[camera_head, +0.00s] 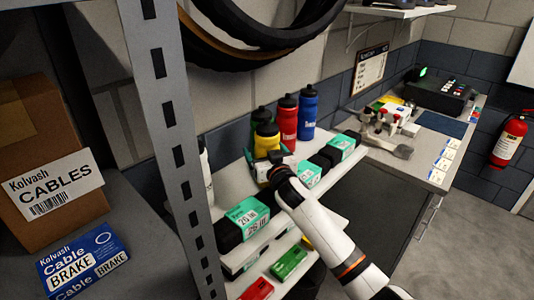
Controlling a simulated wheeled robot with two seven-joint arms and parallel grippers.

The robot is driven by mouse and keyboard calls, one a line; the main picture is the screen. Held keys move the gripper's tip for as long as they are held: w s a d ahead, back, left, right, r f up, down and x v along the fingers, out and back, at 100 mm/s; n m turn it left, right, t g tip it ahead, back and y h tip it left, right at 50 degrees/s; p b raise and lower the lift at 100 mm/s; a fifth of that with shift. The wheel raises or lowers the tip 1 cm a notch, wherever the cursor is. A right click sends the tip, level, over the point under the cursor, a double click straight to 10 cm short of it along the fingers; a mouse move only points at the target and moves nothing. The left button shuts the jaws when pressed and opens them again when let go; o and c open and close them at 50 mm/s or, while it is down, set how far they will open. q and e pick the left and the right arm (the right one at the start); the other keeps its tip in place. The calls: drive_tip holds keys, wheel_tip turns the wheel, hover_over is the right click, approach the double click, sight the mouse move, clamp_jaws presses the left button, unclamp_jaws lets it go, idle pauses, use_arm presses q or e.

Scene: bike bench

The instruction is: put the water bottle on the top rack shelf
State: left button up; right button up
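Several water bottles stand upright on a shelf behind the upright post: a yellow one (266,136), a green one (260,115), a red one (288,118) and a blue one (308,112). A white bottle (206,172) is partly hidden by the post. My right arm reaches in from the lower right. Its dark gripper (268,157) is at the yellow bottle, with parts showing on both sides of it. The bottle's lower part is hidden, and I cannot tell whether the fingers press on it. My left gripper is out of view.
The grey rack post (165,110) stands in front at left, beside a shelf with a cardboard box (40,130) and a blue brake-cable box (82,262). Green-and-black boxes (243,220) crowd the bottle shelf. Tyres (240,50) hang above. A workbench (432,150) is at right.

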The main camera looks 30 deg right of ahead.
drive_tip(key=shift+w, duration=0.1)
drive_tip(key=c, duration=1.2)
drive_tip(key=shift+o, duration=0.2)
drive_tip(key=shift+r, duration=0.1)
